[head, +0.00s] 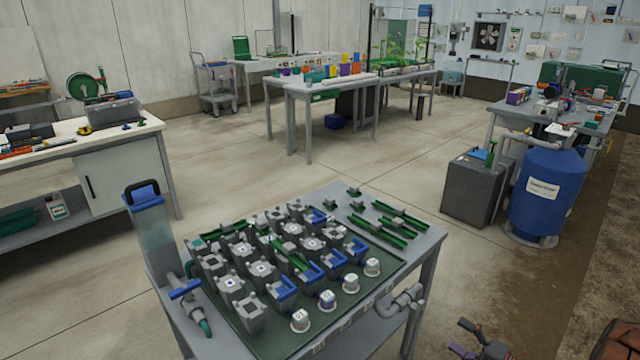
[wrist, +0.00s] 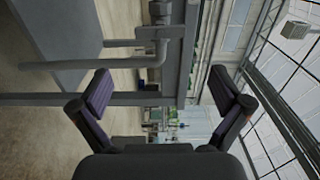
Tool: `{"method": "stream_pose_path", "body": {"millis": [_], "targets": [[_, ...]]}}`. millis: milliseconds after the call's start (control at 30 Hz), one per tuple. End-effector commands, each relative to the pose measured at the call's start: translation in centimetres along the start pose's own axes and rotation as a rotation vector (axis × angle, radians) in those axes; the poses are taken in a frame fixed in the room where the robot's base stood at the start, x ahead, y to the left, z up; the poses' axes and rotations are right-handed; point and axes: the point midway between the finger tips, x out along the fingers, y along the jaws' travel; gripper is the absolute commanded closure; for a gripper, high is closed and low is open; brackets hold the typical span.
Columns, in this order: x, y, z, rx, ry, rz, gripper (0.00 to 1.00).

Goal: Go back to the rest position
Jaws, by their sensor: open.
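My gripper (wrist: 158,92) is open in the wrist view, its two dark padded fingers spread wide with nothing between them. Beyond the fingers are a grey table edge and a grey pipe (wrist: 152,50), seen sideways. In the head view a dark part at the bottom edge (head: 480,338) looks like part of my gripper, low and to the right of the grey table (head: 432,240). It appears apart from the table. The rest of my arm is mostly out of the head view.
The grey table carries several grey and blue blocks, green rails and a pipe elbow (head: 405,300) along its front right edge. A blue tank (head: 545,190) and a grey box (head: 477,188) stand at the right. A white bench (head: 125,140) stands left. The floor between is clear.

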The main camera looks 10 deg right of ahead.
Motion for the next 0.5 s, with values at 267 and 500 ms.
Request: {"method": "stream_pose_path", "body": {"millis": [267, 500], "targets": [[2.2, -0.8, -3.8, -0.179, 0.052, 0.199, 0.0], [4.1, -3.2, -8.9, -0.427, 0.126, 0.475, 0.0]]}}
